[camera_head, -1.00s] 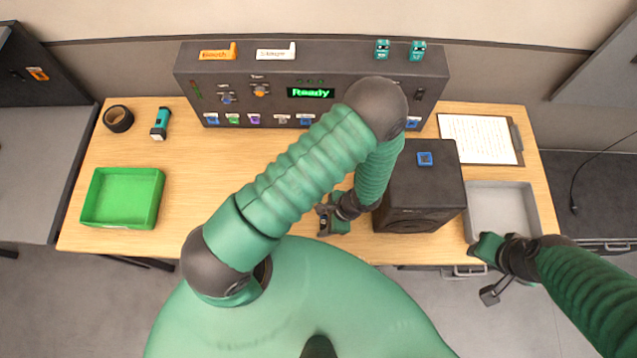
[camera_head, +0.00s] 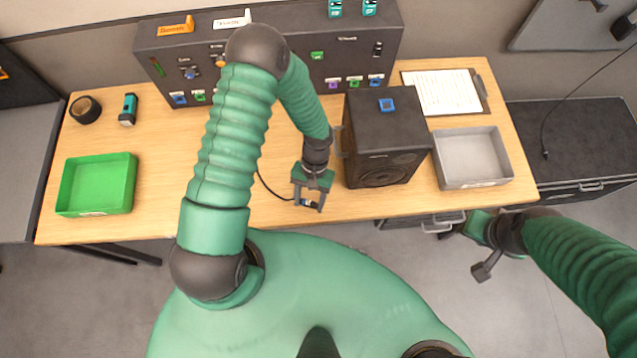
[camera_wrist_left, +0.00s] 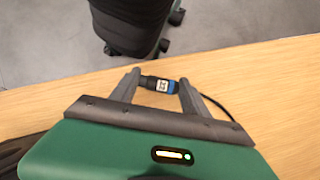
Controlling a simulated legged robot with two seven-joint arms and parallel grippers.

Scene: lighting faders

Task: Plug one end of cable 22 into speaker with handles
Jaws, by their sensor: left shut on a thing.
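The speaker with handles (camera_head: 378,172) is a dark box with a blue square on top, standing on the table right of centre. A grey handle shows at its left side. My left gripper (camera_head: 308,203) is left of the speaker, apart from it, near the table's front edge. It is shut on the cable 22 plug (camera_wrist_left: 158,84), a dark plug with a white label and blue part, lying crosswise between the fingers. The label is too small to read surely. The thin black cable (camera_head: 270,188) trails left. My right gripper (camera_head: 478,228) is off the front edge; its fingers are unclear.
A grey tray (camera_head: 437,172) stands right of the speaker, with a clipboard (camera_head: 445,92) behind. A dark control console (camera_head: 150,50) runs along the back. A green tray (camera_head: 65,190), tape roll (camera_head: 85,110) and teal tool (camera_head: 129,110) are at left. The table's middle left is clear.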

